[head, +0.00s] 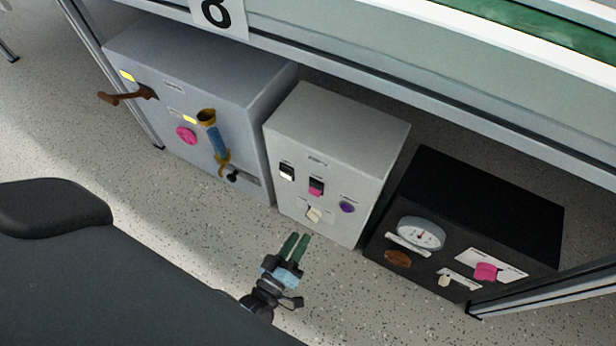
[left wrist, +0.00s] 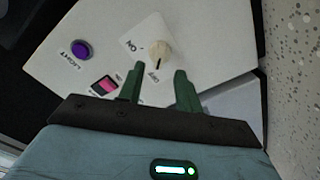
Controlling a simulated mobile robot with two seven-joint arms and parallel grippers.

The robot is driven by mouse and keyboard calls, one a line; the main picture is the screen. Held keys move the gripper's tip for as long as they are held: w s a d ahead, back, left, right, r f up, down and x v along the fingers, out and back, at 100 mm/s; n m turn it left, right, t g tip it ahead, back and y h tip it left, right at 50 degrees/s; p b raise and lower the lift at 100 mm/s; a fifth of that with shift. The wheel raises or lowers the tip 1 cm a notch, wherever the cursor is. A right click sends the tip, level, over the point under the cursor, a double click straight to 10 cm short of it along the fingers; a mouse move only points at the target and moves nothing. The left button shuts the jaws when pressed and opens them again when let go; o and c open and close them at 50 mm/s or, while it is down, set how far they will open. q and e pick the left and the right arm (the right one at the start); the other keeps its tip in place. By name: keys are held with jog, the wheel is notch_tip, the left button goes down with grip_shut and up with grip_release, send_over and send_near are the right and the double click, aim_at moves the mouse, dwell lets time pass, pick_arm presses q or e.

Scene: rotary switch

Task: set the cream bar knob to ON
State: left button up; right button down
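The cream bar knob (head: 313,214) is low on the front of the white box. In the left wrist view the knob (left wrist: 161,51) sits on a white plate marked ON and OFF. A dark mark at its lower edge points toward the OFF label. My left gripper (head: 298,238) is in front of the white box, just below the knob in the head view. Its green fingers are apart with nothing between them. In the left wrist view the fingertips (left wrist: 158,72) are on either side of a line to the knob, apart from it. My right gripper is not in view.
The white box (head: 335,130) also carries a purple button (head: 347,207), a pink rocker (head: 316,187) and a dark-framed white rocker (head: 287,171). A grey box (head: 200,70) with levers stands left, a black box (head: 490,205) with a dial right. A table edge runs above.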

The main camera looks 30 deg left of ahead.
aim_at(311, 220)
pick_arm(q)
jog(key=w+b, duration=0.1)
jog(key=w, duration=0.3)
jog(key=shift+w+b, duration=0.3)
jog(key=shift+w, duration=0.45)
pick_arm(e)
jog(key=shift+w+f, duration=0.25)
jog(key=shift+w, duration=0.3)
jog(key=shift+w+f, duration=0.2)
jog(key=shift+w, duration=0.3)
pick_arm(q)
jog(key=shift+c, duration=0.3)
